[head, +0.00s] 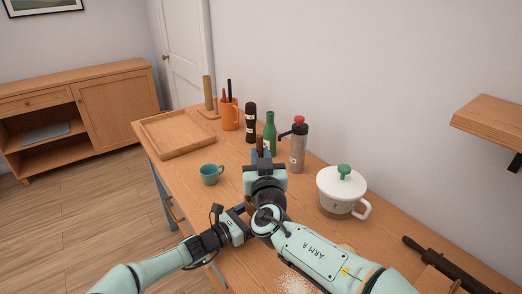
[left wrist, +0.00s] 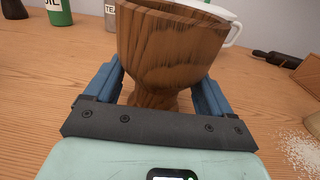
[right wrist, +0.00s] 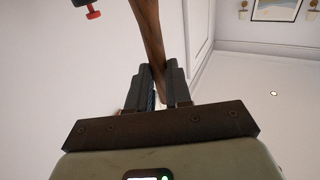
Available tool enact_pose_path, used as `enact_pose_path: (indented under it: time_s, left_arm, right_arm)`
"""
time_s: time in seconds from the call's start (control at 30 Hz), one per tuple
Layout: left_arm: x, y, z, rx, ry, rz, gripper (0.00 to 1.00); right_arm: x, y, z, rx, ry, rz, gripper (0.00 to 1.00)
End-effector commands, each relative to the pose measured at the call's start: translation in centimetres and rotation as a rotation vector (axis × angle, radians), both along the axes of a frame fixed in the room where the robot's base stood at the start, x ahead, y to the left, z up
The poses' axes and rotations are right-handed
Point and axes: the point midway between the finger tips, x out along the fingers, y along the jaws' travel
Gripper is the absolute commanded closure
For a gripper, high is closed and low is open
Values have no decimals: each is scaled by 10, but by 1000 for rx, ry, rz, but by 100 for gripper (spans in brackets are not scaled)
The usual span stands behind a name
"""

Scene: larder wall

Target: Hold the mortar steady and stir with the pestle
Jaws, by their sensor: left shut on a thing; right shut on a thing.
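The mortar (left wrist: 168,50) is a dark-grained wooden cup on a narrow foot, upright on the table in the left wrist view. My left gripper (left wrist: 155,88) is shut around its lower part, a blue finger on each side. In the head view my right arm hides the mortar. The pestle (right wrist: 147,30) is a brown wooden rod in the right wrist view. My right gripper (right wrist: 160,80) is shut on it; it also shows in the head view (head: 262,158).
A white lidded pot (head: 335,200) stands right of my right gripper. A teal cup (head: 210,175) stands to its left. A grey bottle (head: 299,150), green bottle (head: 270,132) and dark mill (head: 250,125) stand behind. White grains (head: 296,284) lie at the front. A wooden tray (head: 178,150) is far left.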

Motion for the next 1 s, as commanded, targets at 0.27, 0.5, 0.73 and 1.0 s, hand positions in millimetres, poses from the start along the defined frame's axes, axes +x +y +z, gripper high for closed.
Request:
enact_pose_path:
  time_s: [0.27,0.5,0.73,1.0]
  left_arm:
    - [0,0,0,0,-1,0,53]
    - [0,0,0,0,-1,0,53]
    - [0,0,1,0,-1,0,53]
    - [0,0,1,0,-1,0,53]
  right_arm:
    - [0,0,-23,-1,1,0,100]
    - [0,0,-42,-1,0,-1,100]
    - [0,0,-61,0,1,0,100]
    - [0,0,-78,-1,0,0,100]
